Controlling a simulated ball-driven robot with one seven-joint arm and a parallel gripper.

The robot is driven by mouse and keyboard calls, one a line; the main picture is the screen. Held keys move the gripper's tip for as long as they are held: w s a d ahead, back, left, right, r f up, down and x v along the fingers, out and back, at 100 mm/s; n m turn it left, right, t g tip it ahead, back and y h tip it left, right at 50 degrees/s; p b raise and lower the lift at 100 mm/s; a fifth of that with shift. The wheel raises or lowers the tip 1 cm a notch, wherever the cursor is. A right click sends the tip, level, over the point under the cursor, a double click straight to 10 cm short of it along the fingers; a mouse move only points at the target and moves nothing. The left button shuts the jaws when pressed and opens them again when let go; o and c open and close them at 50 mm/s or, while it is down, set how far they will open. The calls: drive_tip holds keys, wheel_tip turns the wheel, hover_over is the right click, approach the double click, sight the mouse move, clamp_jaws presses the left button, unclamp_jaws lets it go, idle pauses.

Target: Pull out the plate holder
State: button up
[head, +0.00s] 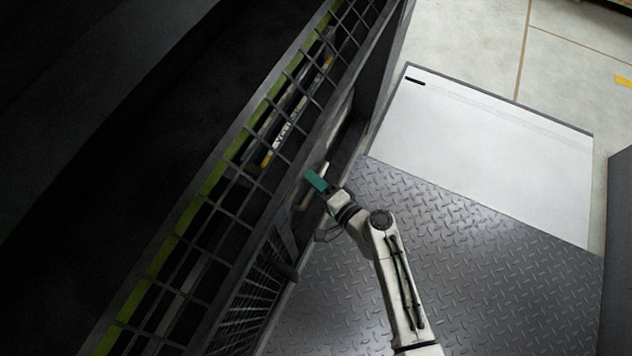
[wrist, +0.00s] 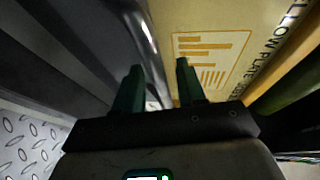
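In the wrist view, a tan-yellow panel (wrist: 222,25) with lettering partly reading "YELLOW PLATE" and a printed label fills the upper right. It looks like the plate holder. My gripper (wrist: 160,72) has its two dark green fingers apart, with the right finger in front of this panel and the left in front of a dark metal part. No grip on anything is visible. In the head view, my gripper (head: 314,180) is at the dark machine's side, by a pale upright bar (head: 303,200). I cannot tell whether that bar is the holder's edge, or whether the fingers touch it.
A dark machine frame with a wire-mesh guard (head: 232,190) runs diagonally along my left. Diamond-plate flooring (head: 450,240) and a white floor panel (head: 490,130) lie clear to the right. A dark block (head: 618,250) stands at the right edge.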

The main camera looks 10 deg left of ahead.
clamp_jaws()
drive_tip(key=shift+d, duration=0.1)
idle(0.4)
